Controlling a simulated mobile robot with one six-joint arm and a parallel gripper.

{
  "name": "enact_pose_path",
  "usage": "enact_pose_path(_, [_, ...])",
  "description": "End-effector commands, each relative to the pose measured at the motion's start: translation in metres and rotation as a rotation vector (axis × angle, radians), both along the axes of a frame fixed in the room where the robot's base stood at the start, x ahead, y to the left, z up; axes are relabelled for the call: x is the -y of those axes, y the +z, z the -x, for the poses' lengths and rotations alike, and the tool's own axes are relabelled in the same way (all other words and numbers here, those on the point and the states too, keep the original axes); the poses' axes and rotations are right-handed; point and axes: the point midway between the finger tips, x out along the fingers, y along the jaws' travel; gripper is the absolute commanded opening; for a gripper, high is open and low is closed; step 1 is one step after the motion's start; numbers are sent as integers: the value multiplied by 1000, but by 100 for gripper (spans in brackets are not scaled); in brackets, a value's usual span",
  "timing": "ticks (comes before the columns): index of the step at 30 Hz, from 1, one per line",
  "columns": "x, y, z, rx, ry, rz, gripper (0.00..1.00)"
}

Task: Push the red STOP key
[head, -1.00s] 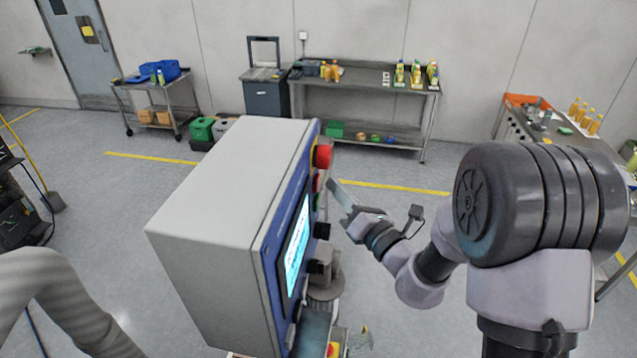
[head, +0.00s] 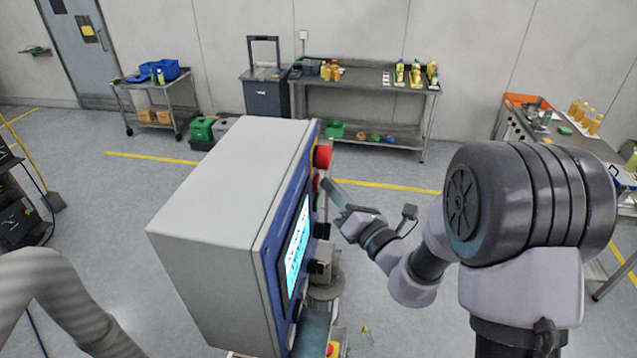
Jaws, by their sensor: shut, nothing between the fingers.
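The control box (head: 215,200) is a grey cabinet with a blue front panel seen nearly edge-on, facing right. A large red mushroom button (head: 323,157) sticks out near the top of the panel. A smaller red key (head: 316,183) sits just below it; its label cannot be read. My gripper (head: 327,184) is shut and empty, pointing at the panel from the right. Its fingertips are at the smaller red key, below the mushroom button. I cannot tell whether they touch the key or whether it is pressed in.
Black knobs (head: 321,230) and a lit screen (head: 297,246) lie lower on the panel. A bench with bottles (head: 365,90) and a trolley (head: 160,97) stand by the back wall. Another bench (head: 550,135) is at the right. Open floor lies between.

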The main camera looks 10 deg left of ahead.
Motion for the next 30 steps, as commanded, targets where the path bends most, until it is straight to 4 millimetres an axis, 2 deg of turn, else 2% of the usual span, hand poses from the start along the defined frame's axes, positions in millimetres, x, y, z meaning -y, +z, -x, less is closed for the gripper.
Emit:
enact_pose_path(22, [-6,0,0,0,1,0,0])
enact_pose_path(30, [5,-1,0,1,0,1,0])
